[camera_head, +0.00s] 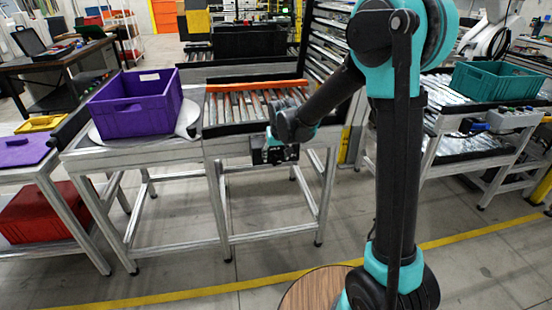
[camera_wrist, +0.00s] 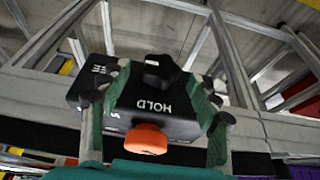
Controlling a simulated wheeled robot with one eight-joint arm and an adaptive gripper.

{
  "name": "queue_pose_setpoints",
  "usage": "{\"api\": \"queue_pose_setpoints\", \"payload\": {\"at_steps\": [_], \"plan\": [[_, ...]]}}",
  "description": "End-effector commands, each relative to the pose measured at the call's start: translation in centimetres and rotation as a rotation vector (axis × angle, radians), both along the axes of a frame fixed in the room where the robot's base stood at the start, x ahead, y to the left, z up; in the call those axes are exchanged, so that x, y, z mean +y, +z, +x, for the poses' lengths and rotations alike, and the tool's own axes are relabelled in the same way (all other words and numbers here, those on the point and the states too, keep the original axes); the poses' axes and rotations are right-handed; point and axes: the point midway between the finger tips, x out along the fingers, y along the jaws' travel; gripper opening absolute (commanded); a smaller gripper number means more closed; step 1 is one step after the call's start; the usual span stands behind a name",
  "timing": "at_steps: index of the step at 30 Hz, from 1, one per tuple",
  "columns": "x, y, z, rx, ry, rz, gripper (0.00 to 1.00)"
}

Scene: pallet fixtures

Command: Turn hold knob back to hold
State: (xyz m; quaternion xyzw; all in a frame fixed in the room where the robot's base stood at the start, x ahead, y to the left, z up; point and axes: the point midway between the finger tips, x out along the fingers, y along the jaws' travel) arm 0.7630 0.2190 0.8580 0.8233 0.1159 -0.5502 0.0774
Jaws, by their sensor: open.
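A black control box with an upside-down white HOLD label fills the middle of the wrist view. Its black knob (camera_wrist: 161,70) sits beyond the label, and an orange-red button (camera_wrist: 147,139) sits on the nearer side. Part of another label, reading "EE", shows at the left. My gripper (camera_wrist: 158,80) is open, with one green finger on each side of the knob. I cannot tell whether either finger touches it. In the head view, the box (camera_head: 281,155) is on the front of the roller conveyor stand, and my arm's end hides the knob.
A purple crate (camera_head: 137,104) stands on a round plate left of the rollers (camera_head: 255,103). A teal crate (camera_head: 497,82) is on the right conveyor. A red bin (camera_head: 47,212) sits low at the left. Floor before the stand is clear.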

Motion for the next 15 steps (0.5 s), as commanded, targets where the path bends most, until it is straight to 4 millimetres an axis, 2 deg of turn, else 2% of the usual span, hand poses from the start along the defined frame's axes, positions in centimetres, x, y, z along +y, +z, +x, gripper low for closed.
{"api": "queue_pose_setpoints", "payload": {"at_steps": [6,15], "plan": [[0.13,-1.21,0.48,0.0,0.0,0.0,0.62],[0.14,-1.3,0.5,0.0,0.0,0.0,0.6]]}}
